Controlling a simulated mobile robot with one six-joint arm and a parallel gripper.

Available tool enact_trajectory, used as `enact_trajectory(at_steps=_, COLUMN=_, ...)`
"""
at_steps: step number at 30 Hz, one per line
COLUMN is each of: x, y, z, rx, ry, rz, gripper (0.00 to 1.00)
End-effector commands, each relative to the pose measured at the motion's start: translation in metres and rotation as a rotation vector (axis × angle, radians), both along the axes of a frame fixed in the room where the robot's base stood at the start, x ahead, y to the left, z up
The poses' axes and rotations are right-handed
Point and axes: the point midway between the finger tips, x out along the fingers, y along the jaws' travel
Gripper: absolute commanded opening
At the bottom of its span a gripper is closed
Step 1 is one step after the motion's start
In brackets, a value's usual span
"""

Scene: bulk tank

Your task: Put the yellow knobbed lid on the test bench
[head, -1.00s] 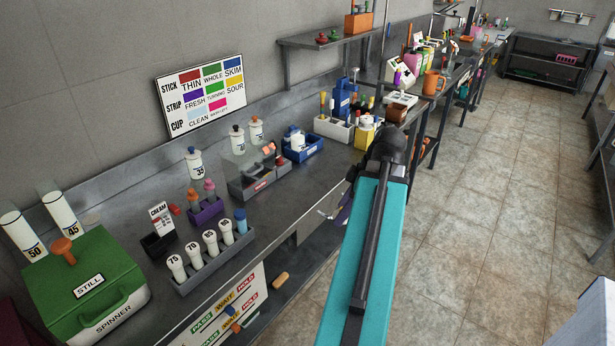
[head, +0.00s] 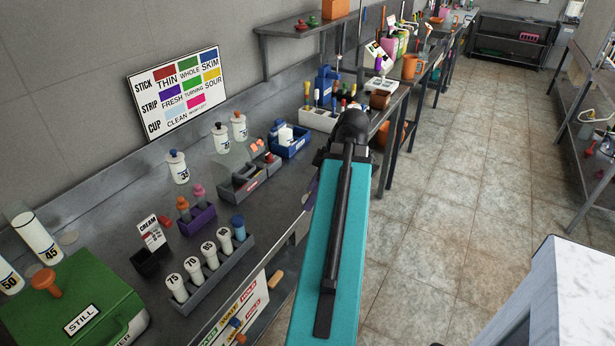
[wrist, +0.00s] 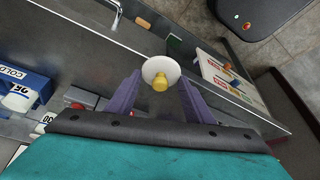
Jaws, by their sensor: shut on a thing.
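My gripper (wrist: 159,78) has purple fingers on either side of the knob and is shut on the lid. In the head view, my arm hides the lid and most of the gripper. A long grey metal bench (head: 105,215) runs along the wall, with a STICK, STRIP, CUP sign (head: 180,90) above it. In the wrist view, the lid is above the bench's front edge area, apart from the surface.
A green STILL box (head: 75,300), a rack of white numbered tubes (head: 210,275), a purple holder (head: 197,218) and a blue bin (head: 290,142) crowd the bench. A white marbled table (head: 580,290) stands at the right. The tiled floor (head: 430,210) between is clear.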

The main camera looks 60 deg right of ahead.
Motion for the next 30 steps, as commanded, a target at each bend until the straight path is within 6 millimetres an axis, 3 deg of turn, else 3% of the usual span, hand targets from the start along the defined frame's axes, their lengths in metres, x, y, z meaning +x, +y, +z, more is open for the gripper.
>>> enact_trajectory(at_steps=8, x=0.006, y=-0.010, z=0.000, rx=0.001, ry=0.000, rz=-0.003, gripper=0.26)
enact_trajectory(at_steps=30, x=0.066, y=-0.075, z=-0.007, rx=0.001, ry=0.000, rz=-0.004, gripper=0.26)
